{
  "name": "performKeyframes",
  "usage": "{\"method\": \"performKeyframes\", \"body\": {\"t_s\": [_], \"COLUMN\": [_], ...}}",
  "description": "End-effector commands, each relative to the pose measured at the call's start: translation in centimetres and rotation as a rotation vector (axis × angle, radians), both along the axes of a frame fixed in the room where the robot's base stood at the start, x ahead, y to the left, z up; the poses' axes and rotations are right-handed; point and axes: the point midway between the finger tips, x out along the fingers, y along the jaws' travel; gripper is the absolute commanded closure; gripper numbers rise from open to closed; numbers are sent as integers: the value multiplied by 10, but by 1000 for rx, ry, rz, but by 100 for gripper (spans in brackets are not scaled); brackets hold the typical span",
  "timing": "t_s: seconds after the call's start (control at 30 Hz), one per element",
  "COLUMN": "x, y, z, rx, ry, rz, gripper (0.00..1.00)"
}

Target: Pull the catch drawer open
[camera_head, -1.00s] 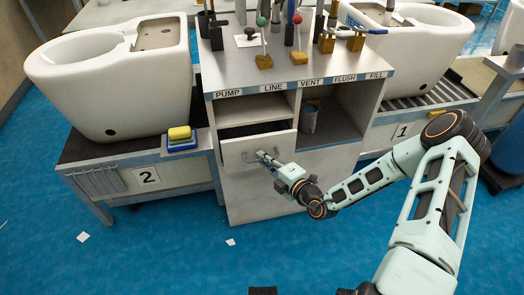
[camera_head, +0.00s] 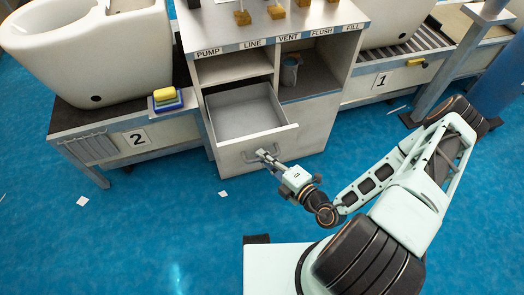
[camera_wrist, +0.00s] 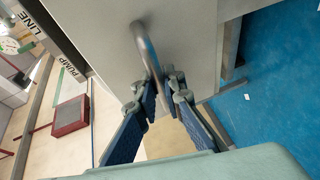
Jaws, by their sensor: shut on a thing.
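The catch drawer (camera_head: 243,117) sits in the middle cabinet under the labelled console and stands well open, its empty grey inside showing from above. Its front carries a metal bar handle (camera_head: 247,158). My gripper (camera_head: 264,155) is at the right part of that handle, in front of the drawer face. In the wrist view the two blue-padded fingers (camera_wrist: 160,95) are shut on the grey bar handle (camera_wrist: 148,55), which runs up against the pale drawer front (camera_wrist: 195,40).
An open shelf with a grey container (camera_head: 290,72) is right of the drawer. A conveyor marked 2 (camera_head: 136,138) with a yellow and blue button block (camera_head: 167,98) stands left. A conveyor marked 1 (camera_head: 382,80) stands right.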

Motion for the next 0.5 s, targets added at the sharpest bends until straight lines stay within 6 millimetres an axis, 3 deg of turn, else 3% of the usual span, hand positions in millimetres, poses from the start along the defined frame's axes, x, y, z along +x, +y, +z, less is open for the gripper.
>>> {"method": "performKeyframes", "body": {"t_s": [0.23,0.27,0.4,0.5], "x": [1,1,1,1], "y": [-1,-1,-1,-1], "z": [0,0,0,0], "rx": [-1,-1,-1,-1], "ry": [-2,-2,-1,-1], "rz": [-3,-3,-2,-2], "gripper": [100,90,75,73]}}
